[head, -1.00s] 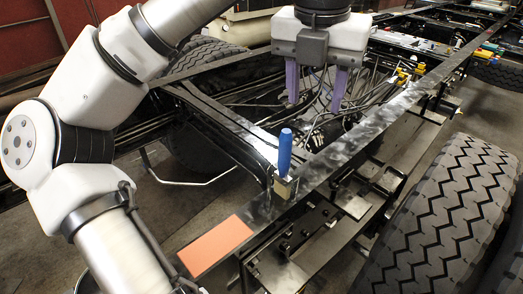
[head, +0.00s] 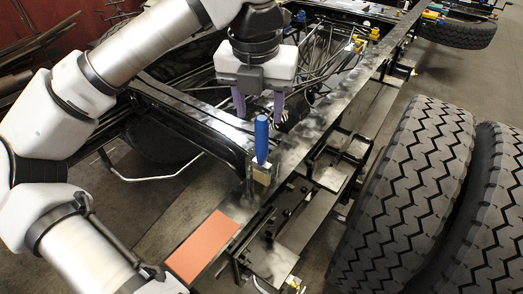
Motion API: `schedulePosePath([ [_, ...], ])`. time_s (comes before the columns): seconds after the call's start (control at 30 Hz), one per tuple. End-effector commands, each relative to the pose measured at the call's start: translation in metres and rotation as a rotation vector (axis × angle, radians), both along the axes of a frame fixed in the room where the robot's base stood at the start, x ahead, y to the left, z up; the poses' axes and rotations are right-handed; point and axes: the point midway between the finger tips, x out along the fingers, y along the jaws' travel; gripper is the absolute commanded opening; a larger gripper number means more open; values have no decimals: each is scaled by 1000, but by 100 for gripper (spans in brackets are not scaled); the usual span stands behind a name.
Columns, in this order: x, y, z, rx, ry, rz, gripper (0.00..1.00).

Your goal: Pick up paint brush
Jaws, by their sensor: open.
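The paint brush (head: 262,140) has a blue handle and stands upright with its handle up. Its lower end (head: 262,175) is at the black chassis rail, near the rail's near end. My gripper (head: 259,106) is open, with two purple fingers pointing down. In the head view the fingers show just above and behind the brush handle, and the handle's top appears between them. The fingers do not appear to hold the brush; the exact gap in depth is hard to tell.
An orange-red flat rectangle (head: 202,246) lies at the near end of the chassis rail (head: 300,141). Large tires (head: 410,190) stand to the right. Cables and hoses (head: 320,60) run inside the frame behind my gripper. A bent light rod (head: 150,178) is at left.

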Motion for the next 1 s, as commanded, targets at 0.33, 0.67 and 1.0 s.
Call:
schedulePosePath([
  [0.33,3,-5,-34,-2,3,-2,47],
  [0.67,6,-5,-54,0,-1,0,47],
  [1.0,6,-5,-54,0,-1,0,15],
])
